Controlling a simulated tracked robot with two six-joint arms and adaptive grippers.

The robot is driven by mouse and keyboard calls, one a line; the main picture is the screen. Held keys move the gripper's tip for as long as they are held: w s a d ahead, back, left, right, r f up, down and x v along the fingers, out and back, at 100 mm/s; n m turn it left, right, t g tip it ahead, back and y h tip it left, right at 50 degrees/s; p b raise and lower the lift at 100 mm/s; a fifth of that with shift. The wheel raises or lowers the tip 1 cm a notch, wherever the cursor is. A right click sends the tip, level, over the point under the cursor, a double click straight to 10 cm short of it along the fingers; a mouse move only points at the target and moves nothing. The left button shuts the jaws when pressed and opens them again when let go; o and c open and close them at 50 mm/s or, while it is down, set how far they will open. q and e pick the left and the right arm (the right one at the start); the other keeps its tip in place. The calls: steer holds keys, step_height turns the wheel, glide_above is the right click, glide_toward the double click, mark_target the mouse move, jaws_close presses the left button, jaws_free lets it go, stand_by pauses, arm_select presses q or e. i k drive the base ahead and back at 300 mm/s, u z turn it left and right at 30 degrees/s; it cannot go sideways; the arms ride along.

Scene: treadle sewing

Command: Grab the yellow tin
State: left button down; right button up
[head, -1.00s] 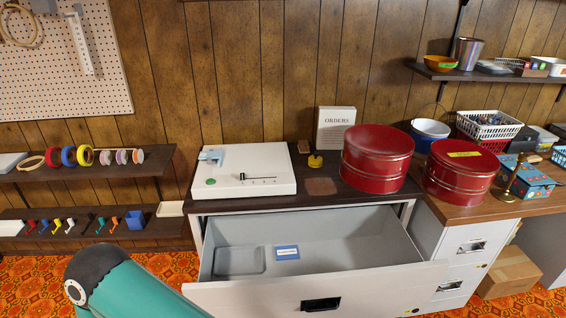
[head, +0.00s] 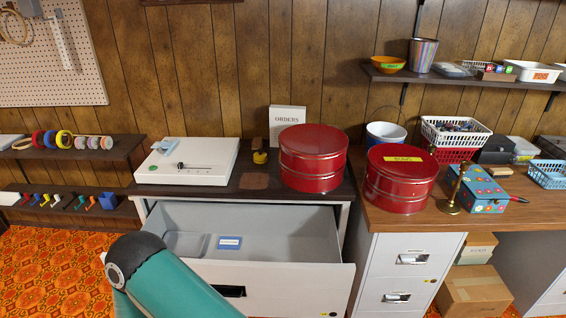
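I see no tin that is yellow all over. A large red round tin (head: 402,190) with a yellow label (head: 404,160) on its lid stands on the brown desk top at the right. A second red round tin (head: 312,170), with no label showing, stands to its left on the dark cabinet top. Both are upright with lids on. A small yellow-based object (head: 260,157) sits left of the second tin; I cannot tell what it is. Neither gripper is in view. A teal link of my arm crosses the bottom left, in front of the drawer.
An open grey drawer (head: 284,252) juts out below the cabinet top (head: 227,192). A brass stand (head: 452,195) and blue floral box (head: 478,190) are close right of the labelled tin. A white-and-blue bucket (head: 386,133) and white basket (head: 458,140) stand behind it.

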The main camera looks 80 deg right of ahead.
mark_target(258, 161)
steer(key=z, duration=0.05)
steer(key=k, duration=0.6)
steer(key=z, duration=1.25)
steer(key=i, duration=0.9)
steer(key=z, duration=0.1)
